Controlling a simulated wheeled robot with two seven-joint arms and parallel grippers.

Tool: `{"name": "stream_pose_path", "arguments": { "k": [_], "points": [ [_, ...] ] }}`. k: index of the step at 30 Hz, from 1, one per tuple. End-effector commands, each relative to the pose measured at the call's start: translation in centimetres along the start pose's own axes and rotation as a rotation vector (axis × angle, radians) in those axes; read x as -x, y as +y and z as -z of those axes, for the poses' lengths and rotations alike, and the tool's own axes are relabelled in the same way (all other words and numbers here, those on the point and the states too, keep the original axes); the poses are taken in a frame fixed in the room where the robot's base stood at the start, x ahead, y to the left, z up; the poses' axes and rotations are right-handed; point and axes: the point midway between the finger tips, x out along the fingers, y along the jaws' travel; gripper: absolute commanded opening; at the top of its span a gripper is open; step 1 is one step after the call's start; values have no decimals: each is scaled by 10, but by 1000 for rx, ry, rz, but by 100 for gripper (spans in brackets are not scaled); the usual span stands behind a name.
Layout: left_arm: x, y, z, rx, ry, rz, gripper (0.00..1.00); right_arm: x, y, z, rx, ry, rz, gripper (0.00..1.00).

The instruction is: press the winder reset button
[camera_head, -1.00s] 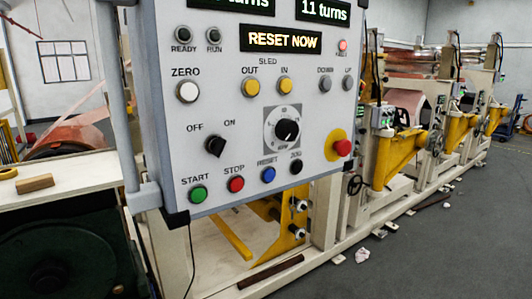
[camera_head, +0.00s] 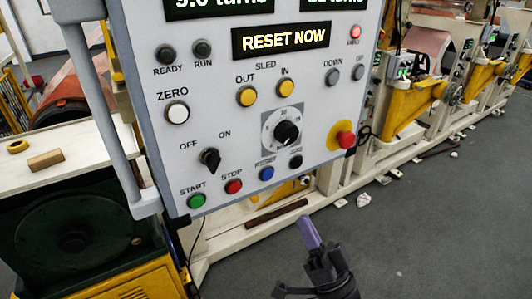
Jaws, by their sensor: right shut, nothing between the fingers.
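A grey control panel (camera_head: 340,112) fills the middle of the head view, tilted in the picture. Its lit display (camera_head: 284,40) reads RESET NOW. A blue button (camera_head: 266,173) sits in the bottom row; its small label is blurred and looks like RESET or PRESET. Beside it are a red STOP button (camera_head: 233,186), a green START button (camera_head: 197,201) and a black button (camera_head: 295,161). A white button (camera_head: 178,113) is labelled ZERO. My right gripper (camera_head: 309,231) is shut and empty, its purple fingertips below the panel, apart from the buttons. My left gripper is not in view.
A red mushroom button (camera_head: 345,139) on a yellow base stands out at the panel's right. A selector switch (camera_head: 210,160) and dial (camera_head: 286,132) sit above the button row. A white table with a wooden block (camera_head: 46,160) is at left. Grey floor is open at right.

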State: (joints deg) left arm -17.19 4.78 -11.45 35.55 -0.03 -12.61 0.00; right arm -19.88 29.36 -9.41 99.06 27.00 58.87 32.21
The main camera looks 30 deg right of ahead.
Motion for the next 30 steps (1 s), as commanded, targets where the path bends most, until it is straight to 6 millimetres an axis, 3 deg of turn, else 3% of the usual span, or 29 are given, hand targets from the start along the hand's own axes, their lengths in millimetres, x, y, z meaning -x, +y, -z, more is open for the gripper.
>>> {"name": "stream_pose_path", "arguments": {
  "k": [4, 14, 20, 30],
  "points": [
    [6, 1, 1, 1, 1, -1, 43, -9, -10, 13, -26, 40, 30, 0],
    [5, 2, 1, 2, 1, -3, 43, -9, -9, 12, -27, 42, 32, 0],
    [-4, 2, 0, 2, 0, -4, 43, -21, 0, 2, -26, 44, 33, 0],
    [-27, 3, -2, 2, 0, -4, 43, -56, 24, -23, -25, 43, 33, 0]
  ]
}}
